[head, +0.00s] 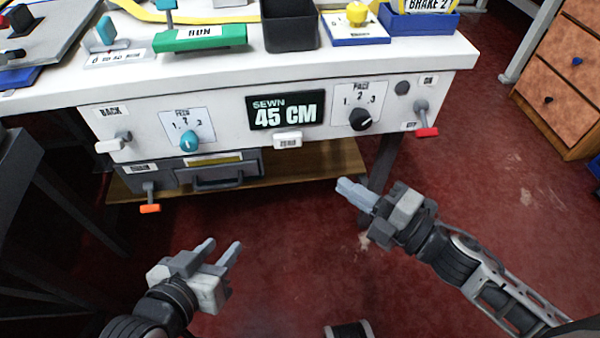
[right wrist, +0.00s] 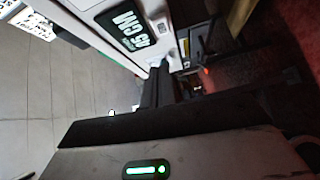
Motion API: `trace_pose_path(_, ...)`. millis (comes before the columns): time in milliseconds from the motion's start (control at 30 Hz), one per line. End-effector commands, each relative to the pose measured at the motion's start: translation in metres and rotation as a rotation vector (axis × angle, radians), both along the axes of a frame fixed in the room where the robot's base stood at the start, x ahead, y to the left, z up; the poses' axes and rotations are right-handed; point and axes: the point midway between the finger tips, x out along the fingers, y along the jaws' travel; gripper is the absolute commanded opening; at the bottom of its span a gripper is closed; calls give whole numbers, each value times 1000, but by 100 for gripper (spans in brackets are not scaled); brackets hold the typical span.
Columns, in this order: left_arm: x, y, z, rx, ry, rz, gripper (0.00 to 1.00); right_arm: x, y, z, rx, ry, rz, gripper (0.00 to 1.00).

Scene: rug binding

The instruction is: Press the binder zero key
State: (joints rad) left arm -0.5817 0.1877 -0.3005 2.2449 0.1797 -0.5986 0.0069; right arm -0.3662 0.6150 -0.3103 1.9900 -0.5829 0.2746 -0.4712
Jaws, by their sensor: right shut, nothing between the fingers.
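The zero key (head: 287,140) is a small white block labelled ZERO on the front panel (head: 230,140). It sits just below the black display (head: 285,109), which reads SEWN 45 CM. My right gripper (head: 348,187) is shut and empty, below and right of the key and apart from it. In the right wrist view, the display (right wrist: 128,24) is at the top, beyond my dark fingers (right wrist: 160,88). My left gripper (head: 222,249) is open and empty, low in front of the bench, well below the key.
A red-tipped lever (head: 427,131) is at the right, a white-tipped one (head: 110,145) at the left. A drawer (head: 205,174) sits below. Open floor lies in front.

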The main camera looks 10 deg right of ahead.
Motion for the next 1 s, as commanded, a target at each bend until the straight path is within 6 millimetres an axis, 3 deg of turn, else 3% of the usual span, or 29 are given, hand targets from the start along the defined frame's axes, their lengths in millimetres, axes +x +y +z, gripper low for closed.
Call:
trace_pose_path(33, 0, -1, -9, -4, -3, -4, 36, -1, 1, -10, -35, -32, 27, 0)
trace_pose_path(100, 1, -3, -10, -8, -4, -7, 36, -2, 2, -12, -64, -61, 52, 0)
trace_pose_path(633, 1, -3, -9, -11, -4, -9, 36, 2, 7, -11, -82, -81, 69, 0)
trace_pose_path(1000, 1, -4, -8, -15, -13, -9, 36, 51, 55, -9, -82, -84, 69, 0)
